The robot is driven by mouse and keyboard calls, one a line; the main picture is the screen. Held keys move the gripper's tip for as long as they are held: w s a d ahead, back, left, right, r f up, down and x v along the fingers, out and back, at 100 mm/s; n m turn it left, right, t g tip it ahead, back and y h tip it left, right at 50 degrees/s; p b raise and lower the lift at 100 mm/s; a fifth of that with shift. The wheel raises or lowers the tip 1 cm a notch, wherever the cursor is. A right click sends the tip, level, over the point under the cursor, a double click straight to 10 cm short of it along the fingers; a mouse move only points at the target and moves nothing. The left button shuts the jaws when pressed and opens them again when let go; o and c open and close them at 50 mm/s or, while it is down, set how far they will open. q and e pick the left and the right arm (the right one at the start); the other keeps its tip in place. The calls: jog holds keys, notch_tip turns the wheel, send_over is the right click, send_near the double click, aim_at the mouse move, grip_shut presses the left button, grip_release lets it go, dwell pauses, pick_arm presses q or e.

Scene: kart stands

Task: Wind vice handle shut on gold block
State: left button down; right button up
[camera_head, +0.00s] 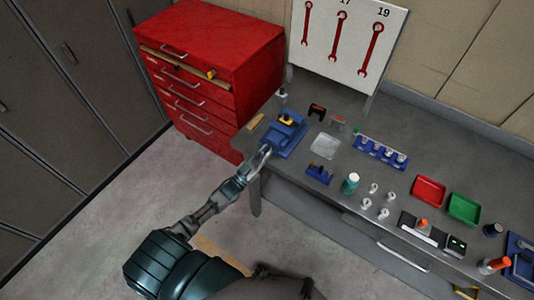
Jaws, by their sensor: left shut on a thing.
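A blue vice (286,138) sits at the left end of the grey workbench. A small gold block (287,121) shows between its jaws; whether the jaws press on it I cannot tell. My left gripper (265,150) is at the near side of the vice, where the handle is, and is shut on the handle. The handle itself is mostly hidden by the gripper and too small to make out. My right gripper is not in view.
A red drawer cabinet (225,75) stands left of the bench (290,170). Right of the vice are a clear square dish (325,146), a blue rack (319,174), a teal bottle (350,184), a red tray (429,191) and a green tray (464,208). A wrench board (345,40) stands behind.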

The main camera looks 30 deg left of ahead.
pick_arm(q)
jog(key=shift+s+f+n+y, duration=0.1)
jog(key=shift+f+n+y, duration=0.25)
jog(key=shift+n, duration=0.35)
jog(key=shift+f+n+y, duration=0.2)
jog(key=shift+n+y, duration=0.15)
jog(key=shift+n, duration=0.35)
jog(key=shift+t, duration=0.3)
jog(key=shift+n, duration=0.3)
jog(key=c, duration=1.2)
grip_release()
jog(key=shift+a, duration=0.1)
jog(key=shift+c, duration=0.2)
jog(key=shift+o, duration=0.6)
jog(key=shift+a+r, duration=0.15)
jog(key=shift+r, duration=0.05)
